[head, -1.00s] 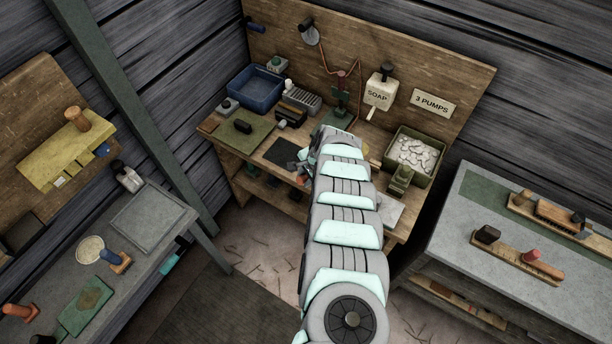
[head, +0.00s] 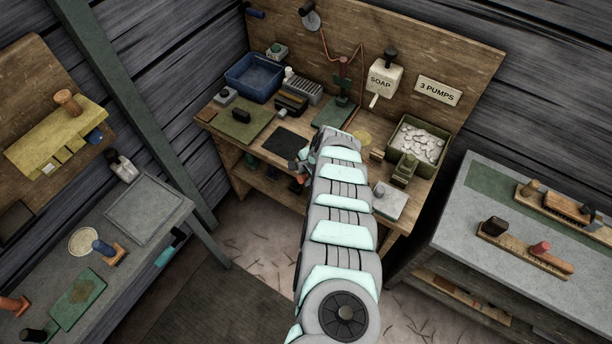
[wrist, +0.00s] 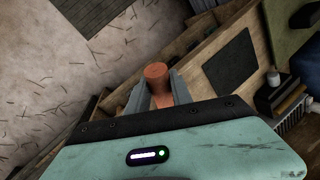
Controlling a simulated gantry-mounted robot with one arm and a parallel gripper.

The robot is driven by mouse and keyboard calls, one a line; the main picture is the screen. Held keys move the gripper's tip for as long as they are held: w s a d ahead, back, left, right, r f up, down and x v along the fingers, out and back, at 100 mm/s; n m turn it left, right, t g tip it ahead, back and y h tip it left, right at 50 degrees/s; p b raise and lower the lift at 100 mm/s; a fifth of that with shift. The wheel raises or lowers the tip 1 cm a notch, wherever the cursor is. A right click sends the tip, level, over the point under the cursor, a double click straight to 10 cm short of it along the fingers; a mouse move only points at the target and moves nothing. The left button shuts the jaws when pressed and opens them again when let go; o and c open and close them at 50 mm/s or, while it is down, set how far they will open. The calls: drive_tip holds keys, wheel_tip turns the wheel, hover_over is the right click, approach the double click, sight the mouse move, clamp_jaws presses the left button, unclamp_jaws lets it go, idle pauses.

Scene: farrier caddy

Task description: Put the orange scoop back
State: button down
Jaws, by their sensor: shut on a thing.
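My gripper (wrist: 158,88) is shut on an orange cylindrical handle, which I take to be the orange scoop (wrist: 157,72). The handle's round end sticks out between the two grey fingers in the wrist view. The rest of the held thing is hidden behind the gripper body. In the head view a small orange bit (head: 300,178) shows beside the end of my arm, at the front edge of the wooden workbench (head: 262,153). The fingers there are mostly hidden by the arm.
A grey bench (head: 150,212) stands left, with another orange-handled thing (head: 14,305). A grey-topped cabinet (head: 475,228) stands right.

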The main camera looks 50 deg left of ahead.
drive_tip(key=shift+f+b, duration=0.45)
drive_tip(key=shift+f, duration=0.1)
drive_tip(key=c, duration=1.1)
unclamp_jaws()
drive_tip(key=shift+o, duration=0.2)
drive_tip(key=shift+r, duration=0.1)
drive_tip(key=shift+r, duration=0.55)
drive_tip(key=p+v, duration=0.1)
drive_tip(key=v, duration=0.8)
drive_tip(key=shift+d+r+p, duration=0.25)
drive_tip(key=shift+d+p, duration=0.05)
drive_tip(key=shift+p, duration=0.05)
